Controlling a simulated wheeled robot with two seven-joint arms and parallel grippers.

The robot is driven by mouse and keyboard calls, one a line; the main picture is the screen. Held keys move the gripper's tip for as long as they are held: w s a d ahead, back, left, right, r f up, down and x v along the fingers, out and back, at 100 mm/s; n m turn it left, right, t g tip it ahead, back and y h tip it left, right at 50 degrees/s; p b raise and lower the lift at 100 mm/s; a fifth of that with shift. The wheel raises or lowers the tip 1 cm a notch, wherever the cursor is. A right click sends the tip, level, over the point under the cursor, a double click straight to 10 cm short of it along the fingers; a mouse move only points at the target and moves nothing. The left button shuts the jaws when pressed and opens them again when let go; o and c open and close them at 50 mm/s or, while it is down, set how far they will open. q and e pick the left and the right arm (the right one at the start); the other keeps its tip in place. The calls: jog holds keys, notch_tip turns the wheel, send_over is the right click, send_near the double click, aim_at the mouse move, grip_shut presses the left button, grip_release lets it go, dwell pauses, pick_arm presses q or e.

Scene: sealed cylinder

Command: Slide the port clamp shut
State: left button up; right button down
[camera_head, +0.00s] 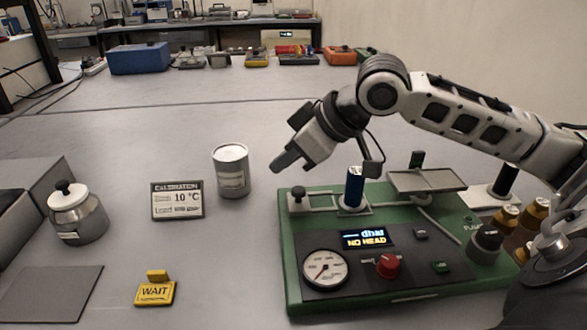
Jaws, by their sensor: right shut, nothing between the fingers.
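A green instrument box (290,265) stands at the right of the bench. On its top, a blue cylinder (355,187) stands upright in a pale square port (347,210). Left of the port, a pale slide with a dark knob (297,193) lies at the box's back left corner and looks like the port clamp; whether it touches the cylinder is hard to tell. My right gripper (280,165) is shut and empty, in the air above and a little left of the knob, apart from it. My left gripper is not in view.
The box's display (366,239) reads "NO HEAD", beside a gauge (325,267) and red knob (388,265). A grey tray (427,180) sits at its back right. A white-lidded can (231,171), calibration sign (178,200), steel jar (77,215) and yellow WAIT tag (155,293) stand left.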

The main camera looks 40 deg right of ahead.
aim_at(294, 188)
jog(key=x, duration=0.3)
jog(key=shift+w+f, duration=0.25)
jog(key=shift+f, duration=0.05)
jog(key=shift+s+d+f, duration=0.15)
jog(key=shift+s+d, duration=0.05)
jog(key=shift+s, duration=0.05)
jog(key=shift+s+d+b, duration=0.3)
jog(key=shift+s, duration=0.3)
jog(key=shift+s+f+b, duration=0.15)
jog(key=shift+f+b, duration=0.15)
jog(key=shift+b, duration=0.2)
jog(key=shift+s+d+f+b, duration=0.15)
jog(key=shift+s+d+b, duration=0.2)
jog(key=shift+b, duration=0.55)
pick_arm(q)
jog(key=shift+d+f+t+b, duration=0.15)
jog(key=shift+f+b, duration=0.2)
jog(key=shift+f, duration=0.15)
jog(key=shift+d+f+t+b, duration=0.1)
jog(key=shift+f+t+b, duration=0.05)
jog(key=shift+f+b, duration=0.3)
pick_arm(e)
jog(key=shift+s+d+r, duration=0.1)
jog(key=shift+s+r, duration=0.1)
jog(key=shift+s, duration=0.15)
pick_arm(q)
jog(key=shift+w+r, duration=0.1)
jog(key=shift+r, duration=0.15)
pick_arm(e)
jog(key=shift+r, duration=0.1)
